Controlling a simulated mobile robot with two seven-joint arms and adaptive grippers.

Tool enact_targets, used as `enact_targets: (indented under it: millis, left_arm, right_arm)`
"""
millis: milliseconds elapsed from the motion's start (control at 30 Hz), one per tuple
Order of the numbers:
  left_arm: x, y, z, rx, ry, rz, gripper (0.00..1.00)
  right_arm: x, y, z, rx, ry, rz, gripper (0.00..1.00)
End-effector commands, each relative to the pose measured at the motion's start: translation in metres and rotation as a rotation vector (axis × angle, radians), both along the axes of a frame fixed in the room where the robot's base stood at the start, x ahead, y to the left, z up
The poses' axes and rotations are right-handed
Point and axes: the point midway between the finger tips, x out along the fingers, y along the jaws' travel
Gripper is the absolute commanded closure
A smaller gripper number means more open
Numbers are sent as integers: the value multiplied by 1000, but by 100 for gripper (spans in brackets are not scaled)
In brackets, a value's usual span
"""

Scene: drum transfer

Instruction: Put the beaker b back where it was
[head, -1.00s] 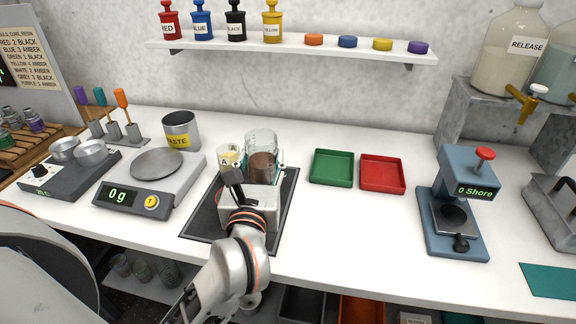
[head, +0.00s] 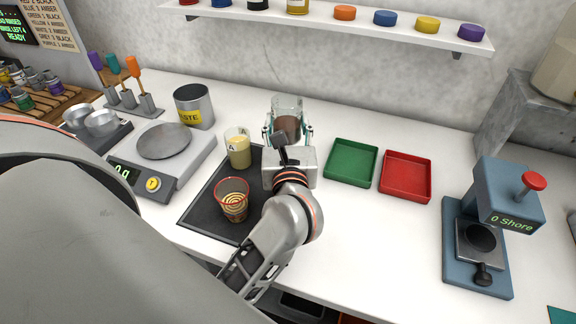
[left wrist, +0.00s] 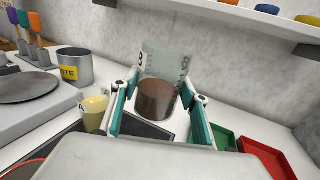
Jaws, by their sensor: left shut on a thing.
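A clear glass beaker (head: 287,105) with dark brown contents is between the fingers of my left gripper (head: 288,132). It also shows in the left wrist view (left wrist: 158,98), with marks on its wall that I cannot read surely. The gripper is shut on it, one teal finger pad on each side. The beaker is upright, around the back right edge of the black mat (head: 207,203); I cannot tell whether it touches the counter. A cup marked A (head: 238,150) with pale yellow contents stands on the mat to its left. My right gripper is not in view.
A red-rimmed cup (head: 232,205) stands on the mat. A scale (head: 165,145) and a waste can (head: 193,108) are to the left. Green (head: 351,163) and red (head: 405,178) trays lie to the right. A shelf (head: 340,22) hangs above. The white counter in front of the trays is clear.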

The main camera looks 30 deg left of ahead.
Motion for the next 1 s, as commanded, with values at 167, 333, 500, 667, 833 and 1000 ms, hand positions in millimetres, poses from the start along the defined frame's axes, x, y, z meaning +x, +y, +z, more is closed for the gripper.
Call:
enact_targets:
  millis: [167, 333, 500, 667, 833, 1000]
  left_arm:
    - [0, 0, -44, 5, 5, -2, 87]
    - [0, 0, -74, 2, 1, -1, 87]
    - [0, 0, -85, 0, -2, -1, 87]
    - [0, 0, -104, 4, 2, -2, 87]
    - [0, 0, -124, 2, 0, -1, 87]
    - [0, 0, -128, 0, -2, -1, 87]
  right_arm:
    - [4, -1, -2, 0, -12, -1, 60]
    - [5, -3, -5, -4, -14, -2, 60]
    - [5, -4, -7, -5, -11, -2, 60]
    - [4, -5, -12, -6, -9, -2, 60]
    - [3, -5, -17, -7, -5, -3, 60]
    - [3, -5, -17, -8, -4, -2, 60]
